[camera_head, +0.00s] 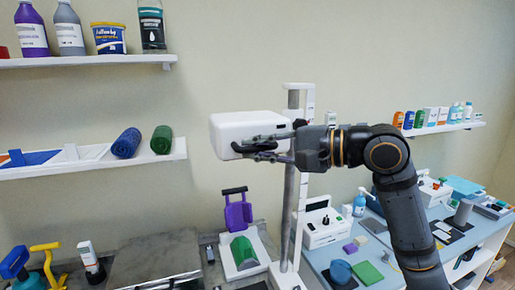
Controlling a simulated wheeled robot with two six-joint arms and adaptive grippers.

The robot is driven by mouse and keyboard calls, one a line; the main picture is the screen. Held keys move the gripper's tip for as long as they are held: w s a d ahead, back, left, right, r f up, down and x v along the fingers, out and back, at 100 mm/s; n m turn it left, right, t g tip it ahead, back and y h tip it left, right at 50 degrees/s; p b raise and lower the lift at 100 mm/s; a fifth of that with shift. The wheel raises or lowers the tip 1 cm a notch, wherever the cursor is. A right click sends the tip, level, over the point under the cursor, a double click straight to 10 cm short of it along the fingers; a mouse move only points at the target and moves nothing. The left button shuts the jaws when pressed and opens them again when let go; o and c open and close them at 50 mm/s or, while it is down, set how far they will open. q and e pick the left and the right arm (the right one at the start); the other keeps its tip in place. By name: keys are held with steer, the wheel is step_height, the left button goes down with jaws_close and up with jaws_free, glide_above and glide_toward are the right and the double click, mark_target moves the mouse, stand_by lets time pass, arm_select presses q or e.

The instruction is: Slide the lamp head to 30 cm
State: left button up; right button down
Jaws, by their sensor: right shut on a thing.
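The lamp head (236,127) is a white rounded box in the middle of the camera_head view, beside an upright grey pole (289,190). A pale strip (299,215) runs upright along the pole; I cannot read any marks on it. My right gripper (258,150) reaches in from the right and is shut on the lamp head at its lower front side. The join between lamp head and pole is partly hidden behind the lamp head and gripper. My left gripper is not in view.
A white wall shelf (85,61) holds bottles and a tub; a lower one (165,156) holds blue and green rolls. Below stand a purple-and-green device (238,215), a white boxed device (322,232) and a blue worktop (320,258). Spray bottles (22,270) stand at lower left.

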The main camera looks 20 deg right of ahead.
step_height(320, 180, down, 30)
steer(key=b, duration=2.1)
steer(key=shift+f, duration=0.2)
steer(key=c, duration=1.4)
jaws_free()
steer(key=shift+o, duration=0.2)
steer(key=shift+r, duration=0.1)
step_height(320, 180, up, 10)
